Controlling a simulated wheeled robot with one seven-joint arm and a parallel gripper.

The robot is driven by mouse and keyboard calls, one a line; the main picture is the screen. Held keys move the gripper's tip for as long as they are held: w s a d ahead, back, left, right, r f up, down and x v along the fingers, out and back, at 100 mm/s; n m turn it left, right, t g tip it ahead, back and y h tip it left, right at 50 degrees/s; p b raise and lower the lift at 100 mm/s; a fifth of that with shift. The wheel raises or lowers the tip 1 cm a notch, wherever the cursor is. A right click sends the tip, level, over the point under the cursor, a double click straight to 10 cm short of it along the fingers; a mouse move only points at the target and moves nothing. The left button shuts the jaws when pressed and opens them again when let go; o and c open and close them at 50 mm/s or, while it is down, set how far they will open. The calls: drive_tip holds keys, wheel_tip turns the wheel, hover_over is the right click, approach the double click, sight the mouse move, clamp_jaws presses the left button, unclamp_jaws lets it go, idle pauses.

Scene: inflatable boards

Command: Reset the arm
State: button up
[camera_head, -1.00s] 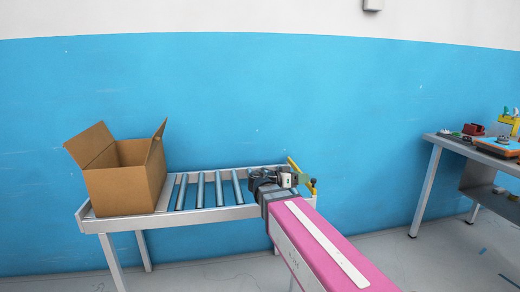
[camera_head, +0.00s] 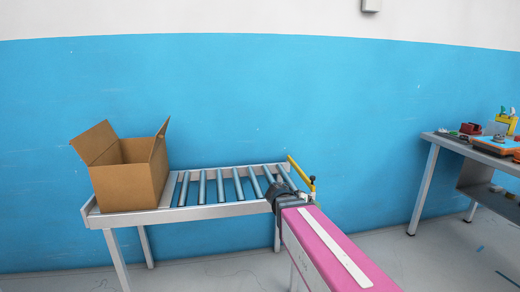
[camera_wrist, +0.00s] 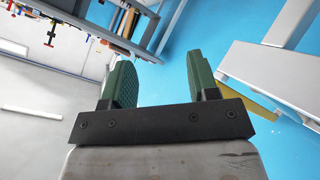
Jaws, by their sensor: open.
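My gripper (camera_wrist: 160,82) shows in the wrist view with its two green fingers spread apart and nothing between them. In the head view my pink and white arm reaches up from the lower right to the right end of a roller conveyor (camera_head: 190,214). The gripper's fingers are hidden behind the arm's dark end there. An open cardboard box (camera_head: 130,187) stands upright on the conveyor's left end, well left of my arm, with its flaps up.
A workbench (camera_head: 430,142) with tools and several small items stands at the right. A yellow bar (camera_head: 300,172) is at the conveyor's right end. The blue wall (camera_head: 330,90) is behind. Floor is clear between conveyor and workbench.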

drive_tip(key=s+f+n+g+y, duration=0.1)
drive_tip(key=s+f+n+y, duration=0.2)
drive_tip(key=f, duration=0.5)
drive_tip(key=s+a+f+n+g+y, duration=0.1)
drive_tip(key=s+f+n+g+y, duration=0.1)
drive_tip(key=s+f+y, duration=0.3)
wheel_tip(320, 180, down, 4)
drive_tip(key=n+y, duration=0.1)
drive_tip(key=y, duration=0.2)
drive_tip(key=shift+s+r, duration=0.2)
drive_tip(key=shift+r, duration=0.05)
